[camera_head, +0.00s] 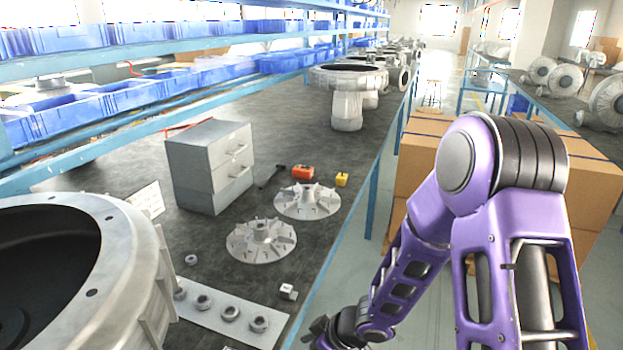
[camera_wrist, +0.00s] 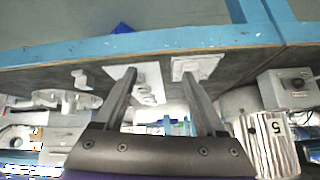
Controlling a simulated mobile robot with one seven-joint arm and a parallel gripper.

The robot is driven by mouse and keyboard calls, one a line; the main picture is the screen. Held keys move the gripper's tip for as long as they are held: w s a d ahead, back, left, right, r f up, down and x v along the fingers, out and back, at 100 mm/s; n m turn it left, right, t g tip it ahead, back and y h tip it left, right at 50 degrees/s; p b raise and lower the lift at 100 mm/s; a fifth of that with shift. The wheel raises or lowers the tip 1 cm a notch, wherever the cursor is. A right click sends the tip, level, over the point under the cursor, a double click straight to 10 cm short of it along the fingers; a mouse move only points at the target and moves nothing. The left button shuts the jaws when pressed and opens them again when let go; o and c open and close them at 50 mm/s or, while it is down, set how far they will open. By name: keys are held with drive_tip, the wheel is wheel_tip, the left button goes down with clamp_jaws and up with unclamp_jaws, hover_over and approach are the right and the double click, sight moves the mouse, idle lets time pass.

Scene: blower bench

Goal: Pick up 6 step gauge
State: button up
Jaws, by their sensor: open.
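A small pale block with a dark mark (camera_head: 288,291) lies on the dark bench near its right edge; it looks like the step gauge, but I cannot read a 6 on it. A small pale step-shaped piece (camera_wrist: 80,79), probably the same one, shows in the wrist view, left of the fingers. My gripper (camera_head: 322,334) is low in the head view, beside the bench edge and right of the block, partly cut off. In the wrist view my gripper (camera_wrist: 159,74) has its two fingers apart, with nothing held between them.
A pale plate (camera_head: 235,318) with several ring-shaped parts lies beside the block. Two finned discs (camera_head: 262,240) (camera_head: 307,201) lie beyond it. A grey drawer cabinet (camera_head: 210,165) and a large round housing (camera_head: 80,255) stand left. Cardboard boxes (camera_head: 425,150) stand right of the bench.

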wheel_tip(320, 180, up, 9)
drive_tip(key=s+n+t+y, duration=0.1)
drive_tip(key=s+n, duration=0.1)
drive_tip(key=s, duration=0.1)
drive_tip(key=shift+g, duration=0.5)
drive_tip(key=s+x, duration=0.1)
drive_tip(key=x, duration=0.7)
drive_tip(key=s+x, duration=0.1)
drive_tip(key=x, duration=0.4)
drive_tip(key=shift+s+a+f, duration=0.15)
drive_tip(key=shift+s+a, duration=0.15)
drive_tip(key=shift+s, duration=0.05)
drive_tip(key=shift+a+b+x, duration=0.2)
drive_tip(key=shift+b+x, duration=0.4)
drive_tip(key=shift+x, duration=2.55)
drive_tip(key=shift+s+r, duration=0.1)
drive_tip(key=shift+r, duration=0.15)
clamp_jaws()
